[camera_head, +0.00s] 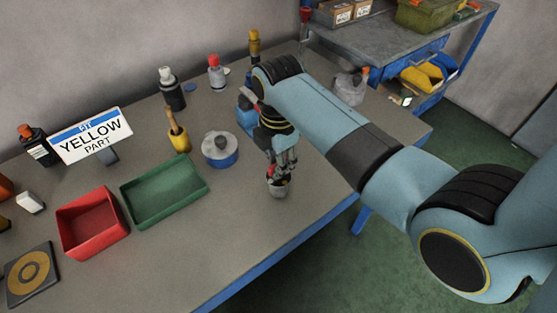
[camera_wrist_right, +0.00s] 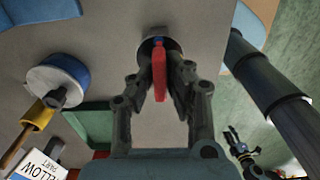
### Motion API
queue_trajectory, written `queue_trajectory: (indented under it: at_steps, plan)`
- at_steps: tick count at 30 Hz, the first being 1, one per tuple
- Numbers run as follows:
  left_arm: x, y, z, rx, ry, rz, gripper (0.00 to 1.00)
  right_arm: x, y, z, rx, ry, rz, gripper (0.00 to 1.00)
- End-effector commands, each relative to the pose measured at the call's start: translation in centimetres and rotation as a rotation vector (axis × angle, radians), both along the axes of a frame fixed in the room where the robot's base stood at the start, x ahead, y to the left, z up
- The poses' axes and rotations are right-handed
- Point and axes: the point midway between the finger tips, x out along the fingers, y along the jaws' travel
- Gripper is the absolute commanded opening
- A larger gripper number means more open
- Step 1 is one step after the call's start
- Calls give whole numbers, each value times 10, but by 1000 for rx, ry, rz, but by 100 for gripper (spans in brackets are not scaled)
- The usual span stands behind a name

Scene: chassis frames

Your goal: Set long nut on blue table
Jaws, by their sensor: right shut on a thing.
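My right gripper (camera_head: 279,176) is shut on a slim red piece (camera_wrist_right: 159,75), upright between its fingers in the right wrist view. I cannot tell whether this piece is the long nut. A small grey cup (camera_head: 277,190) is directly below the fingertips; whether the piece touches it is unclear. The grey-topped table (camera_head: 250,235) has a blue front edge. A second grey-topped table with a blue frame (camera_head: 385,38) stands at the back right. My left gripper (camera_wrist_right: 238,141) shows small in the right wrist view, over the green floor, its fingers apart and empty.
A blue-white round tin (camera_head: 220,150), a green tray (camera_head: 165,190) and a red bin (camera_head: 92,222) lie left of my right gripper. A "YELLOW PART" sign (camera_head: 90,135) and several bottles stand behind. The table's front middle is clear.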

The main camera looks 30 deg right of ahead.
Motion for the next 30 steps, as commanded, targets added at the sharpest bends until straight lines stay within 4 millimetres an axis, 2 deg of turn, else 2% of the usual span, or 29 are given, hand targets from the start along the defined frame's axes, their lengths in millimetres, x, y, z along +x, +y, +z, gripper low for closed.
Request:
queue_trajectory:
  at_steps: [10, 11, 15, 25, 30]
  plan:
    - [1, 0, 0, 0, -2, 0, 40, 0, 0, -3, 0, -1, 0, 0]
    - [1, 0, 0, 0, -2, 0, 40, 0, 0, -3, 0, -1, 0, 16]
    - [1, 0, 0, 0, -2, 0, 40, 0, 0, -3, 0, -1, 0, 35]
    - [1, 0, 0, 0, -2, 0, 40, 1, 0, 1, 0, -2, 0, 36]
    - [1, 0, -6, 0, -1, 0, 40, 1, 0, 24, 0, -7, 0, 36]
